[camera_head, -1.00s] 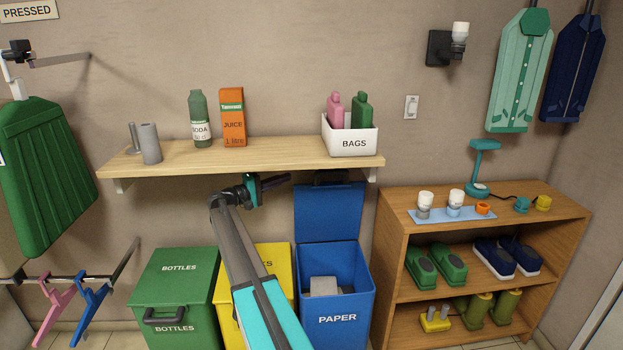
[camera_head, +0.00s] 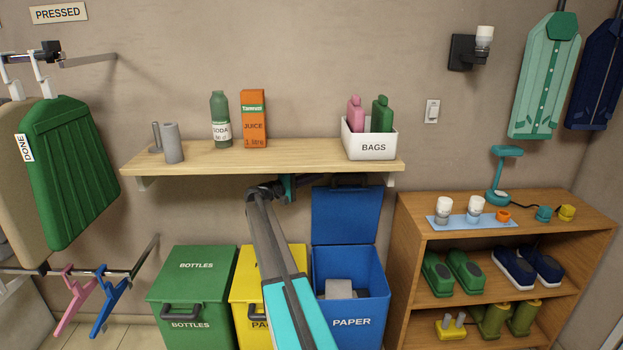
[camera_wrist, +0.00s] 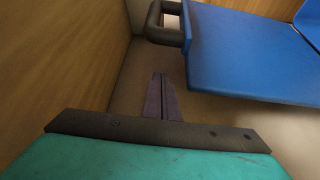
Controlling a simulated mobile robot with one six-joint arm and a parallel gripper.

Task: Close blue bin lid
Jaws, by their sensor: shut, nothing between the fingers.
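The blue bin (camera_head: 350,325), marked PAPER, is open, with grey contents (camera_head: 339,289) showing inside. Its blue lid (camera_head: 346,215) stands raised at the back, under the wall shelf. In the wrist view the lid (camera_wrist: 250,55) fills the upper right, with its dark handle (camera_wrist: 166,22) at its left end. My gripper (camera_head: 314,180) is at the upper left of the lid, just below the shelf, partly hidden by my arm. In the wrist view my gripper's fingers (camera_wrist: 159,76) are together and empty, below the handle and apart from it.
The wooden wall shelf (camera_head: 260,158) is close above my gripper. The closed green bin (camera_head: 192,290) and yellow bin (camera_head: 243,300) stand left of the blue bin. A wooden shelf unit (camera_head: 400,255) with shoes stands close on its right.

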